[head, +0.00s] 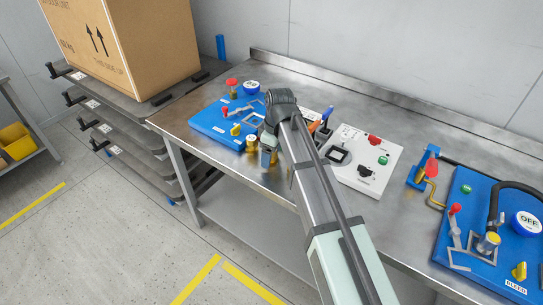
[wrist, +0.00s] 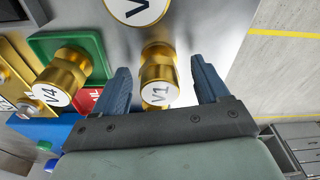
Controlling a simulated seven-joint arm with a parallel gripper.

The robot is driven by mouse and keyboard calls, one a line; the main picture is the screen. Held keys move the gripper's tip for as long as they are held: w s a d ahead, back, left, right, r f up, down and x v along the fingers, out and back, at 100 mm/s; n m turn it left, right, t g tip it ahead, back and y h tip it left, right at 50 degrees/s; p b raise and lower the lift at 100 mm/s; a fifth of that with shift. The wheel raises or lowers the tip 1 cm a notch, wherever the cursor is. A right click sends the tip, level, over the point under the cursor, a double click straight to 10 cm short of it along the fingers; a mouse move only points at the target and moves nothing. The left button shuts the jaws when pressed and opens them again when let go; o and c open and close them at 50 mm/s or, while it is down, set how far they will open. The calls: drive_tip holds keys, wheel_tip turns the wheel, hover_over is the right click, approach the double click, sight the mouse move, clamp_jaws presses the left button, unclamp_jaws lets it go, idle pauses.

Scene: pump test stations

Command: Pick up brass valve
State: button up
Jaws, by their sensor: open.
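A brass valve labelled V1 (wrist: 158,72) stands on the steel table, its white-faced end towards the wrist camera. My gripper (wrist: 160,65) is open, with one blue finger on each side of V1; a gap shows on both sides. A second brass valve labelled V4 (wrist: 66,74) stands left of the left finger, on a green-bordered square (wrist: 92,44). In the head view my gripper (head: 268,153) is low over the table's front edge, beside a brass piece (head: 252,143); my arm hides part of that area.
A blue pump board (head: 213,122) lies just left of my gripper. A white control panel (head: 365,158) and another blue board (head: 460,235) are to the right. In the wrist view, a round white sign (wrist: 136,8) and a red patch (wrist: 88,98) lie close by. The table edge is near.

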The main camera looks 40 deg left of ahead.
drive_tip(key=shift+a+f, duration=0.1)
drive_tip(key=shift+f, duration=0.45)
drive_tip(key=c, duration=1.3)
wheel_tip(320, 180, up, 9)
drive_tip(key=shift+r, duration=0.1)
drive_tip(key=shift+a+r, duration=0.1)
drive_tip(key=shift+n, duration=0.6)
drive_tip(key=w+a, duration=0.3)
drive_tip(key=a, duration=0.2)
drive_tip(key=w+a, duration=0.4)
drive_tip(key=a, duration=0.1)
drive_tip(key=w+a+r, duration=0.1)
drive_tip(key=w+a, duration=0.3)
drive_tip(key=a, duration=0.1)
drive_tip(key=shift+w+a, duration=0.15)
drive_tip(key=shift+w, duration=0.05)
